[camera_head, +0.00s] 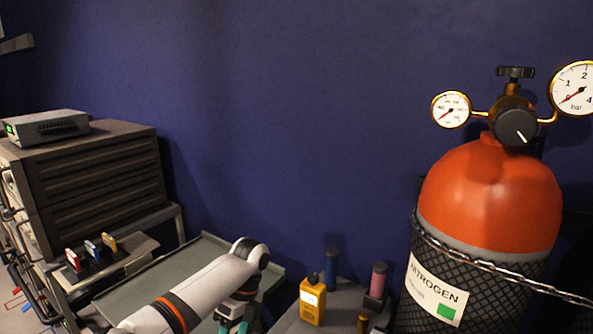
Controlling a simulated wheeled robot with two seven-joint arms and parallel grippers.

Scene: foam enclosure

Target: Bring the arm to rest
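One white arm of mine with orange rings (200,290) comes in from the bottom left, so I take it as my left arm. It rises to a rounded joint (250,252) and bends down from there. Below the bend, two teal pieces of my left gripper (233,326) show at the bottom edge. They are cut off by the frame, so their opening and anything between them cannot be made out. My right arm and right gripper are not in view.
A grey-green tray surface (160,275) lies behind and beside the arm.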

